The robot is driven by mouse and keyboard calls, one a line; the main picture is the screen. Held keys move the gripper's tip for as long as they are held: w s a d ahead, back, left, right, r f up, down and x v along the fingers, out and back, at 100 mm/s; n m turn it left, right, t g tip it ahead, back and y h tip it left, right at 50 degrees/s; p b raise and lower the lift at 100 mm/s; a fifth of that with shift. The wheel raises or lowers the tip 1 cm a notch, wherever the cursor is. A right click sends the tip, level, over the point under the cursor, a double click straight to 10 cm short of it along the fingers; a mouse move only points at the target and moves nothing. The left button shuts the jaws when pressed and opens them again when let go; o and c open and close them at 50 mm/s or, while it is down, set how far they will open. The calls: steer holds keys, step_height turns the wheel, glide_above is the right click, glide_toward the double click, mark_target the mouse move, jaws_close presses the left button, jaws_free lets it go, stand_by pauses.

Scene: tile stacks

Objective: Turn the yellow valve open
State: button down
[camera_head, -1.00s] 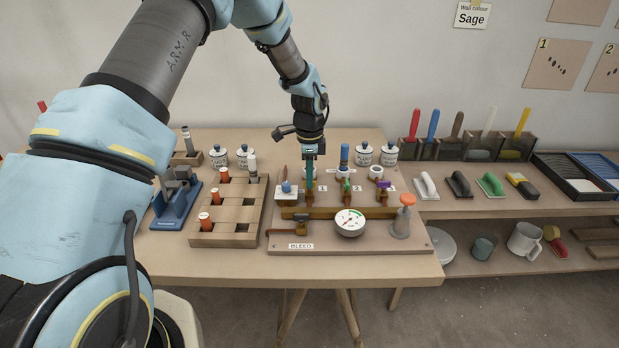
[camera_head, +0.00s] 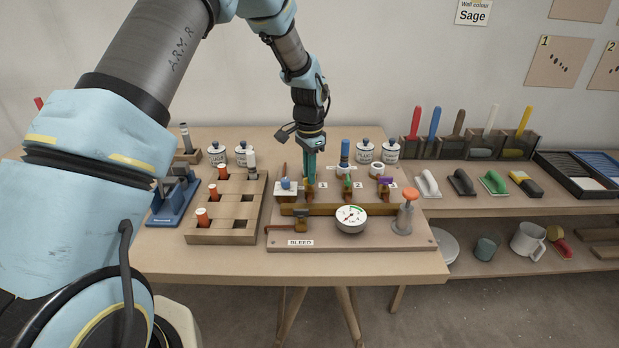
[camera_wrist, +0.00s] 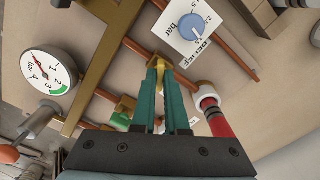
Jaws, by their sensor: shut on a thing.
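The yellow valve (camera_head: 309,187) sits on the pipe board, left of the green valve (camera_head: 347,187) and the purple valve (camera_head: 384,182). My gripper (camera_head: 309,181) points down at it with its teal fingers. In the wrist view, my gripper (camera_wrist: 159,68) is shut on the yellow valve (camera_wrist: 160,62), whose yellow shows between and beside the fingertips. The fingers hide most of its handle, so its exact angle is hard to tell. The green valve (camera_wrist: 119,121) is partly hidden beside the left finger.
A round gauge (camera_head: 351,219) stands in front of the valves, also in the wrist view (camera_wrist: 45,82). A blue relief knob (camera_wrist: 193,27) is close to the fingers. An orange-topped post (camera_head: 408,206) stands at right. A wooden rack (camera_head: 223,238) lies left of the board.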

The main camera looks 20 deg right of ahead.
steer(key=n+b, duration=0.1)
steer(key=n, duration=0.4)
steer(key=shift+n+b, duration=0.35)
steer(key=shift+n, duration=0.05)
steer(key=n, duration=0.5)
steer(key=shift+n+b, duration=0.4)
steer(key=c, duration=0.9)
jaws_free()
steer(key=shift+c, duration=0.2)
step_height(320, 180, up, 11)
steer(key=b, duration=0.2)
steer(key=shift+f, duration=0.1)
